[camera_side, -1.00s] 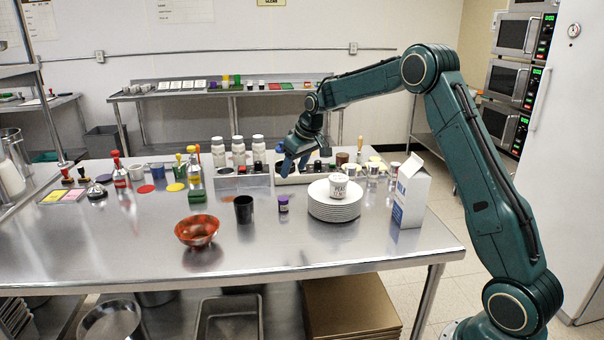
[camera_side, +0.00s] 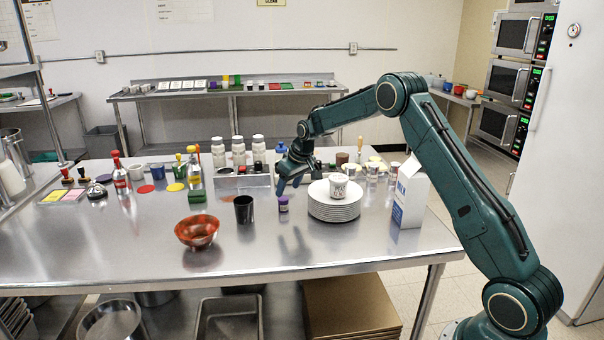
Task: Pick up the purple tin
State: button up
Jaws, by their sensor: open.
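The purple tin (camera_side: 283,205) is a small cylinder with a pale band, standing upright on the steel table. It stands between a black cup and a stack of white plates. My gripper (camera_side: 287,190) points down and is open. In this view its fingertips appear just above and behind the tin, apart from it. How far behind the tin they are, I cannot tell exactly.
A black cup (camera_side: 244,209) stands left of the tin, and an orange-red bowl (camera_side: 197,231) farther left. White plates (camera_side: 334,210) carrying a white tub (camera_side: 338,185) stand close on the right. A milk carton (camera_side: 409,200) is beyond them. The table front is clear.

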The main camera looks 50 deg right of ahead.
aim_at(283, 198)
jog(key=shift+x, duration=1)
jog(key=shift+x, duration=2.5)
jog(key=c, duration=1.1)
jog(key=shift+r, duration=0.15)
notch_tip(283, 198, up, 20)
jog(key=shift+f, duration=0.15)
